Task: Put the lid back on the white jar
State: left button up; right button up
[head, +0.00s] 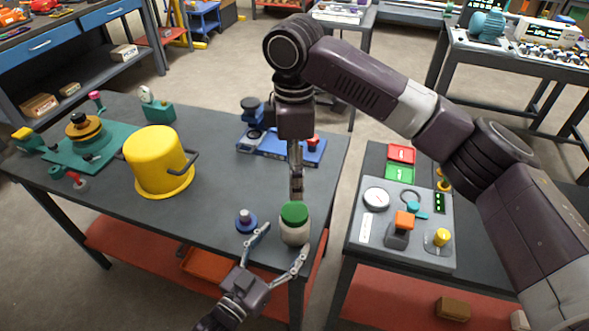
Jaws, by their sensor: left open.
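The white jar (294,236) stands upright near the front right corner of the left grey table. The green lid (295,212) shows at its mouth; I cannot tell whether it rests there or is held just above. My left gripper (285,240) comes from the lower left, open, with one finger on each side of the jar; contact is unclear. My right gripper (297,188) points down directly behind the lid. Its fingers are seen edge-on, so their opening and any hold on the lid are hidden.
A blue disc with a knob (246,221) stands close left of the jar. A yellow pot (159,162) is farther left, and a blue fixture plate (282,146) lies behind. A grey control panel (408,222) is on the right table, across a gap.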

pick_arm(q)
jog(key=v, duration=0.6)
jog(key=shift+s+a, duration=0.2)
jog(key=shift+s, duration=0.15)
